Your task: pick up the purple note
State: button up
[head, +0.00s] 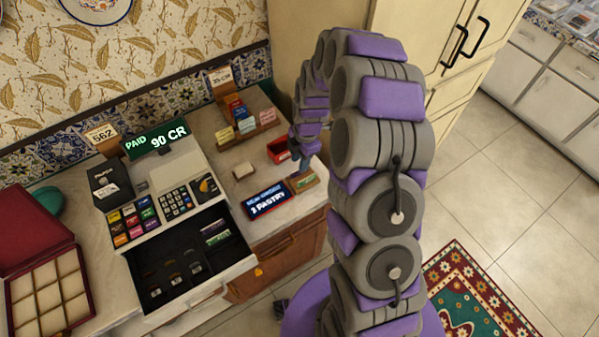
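The cash register's open drawer (190,262) holds two small notes in its right part. The upper note (215,227) looks pale purple, and the lower note (217,239) looks green; both are small, so their colours are hard to be sure of. My gripper (301,163) is at the end of my purple and grey arm, over the right part of the counter. It is beside a small red box (280,150) and well to the upper right of the drawer. Its fingers are too small and dark to tell whether they are open or shut.
The register (165,185) stands behind the drawer. A red case (45,275) is at left. A card rack (245,125) is at the back.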

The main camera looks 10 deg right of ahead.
aim_at(296, 175)
jog(key=f, duration=0.3)
jog(key=shift+a+f, duration=0.35)
jog(key=shift+a, duration=0.05)
jog(key=shift+s+d, duration=0.1)
jog(key=shift+d, duration=0.7)
jog(key=shift+c, duration=0.2)
jog(key=shift+a, duration=0.15)
jog(key=c, duration=0.3)
jog(key=shift+a, duration=0.65)
grip_shut()
jog(key=shift+d, duration=0.45)
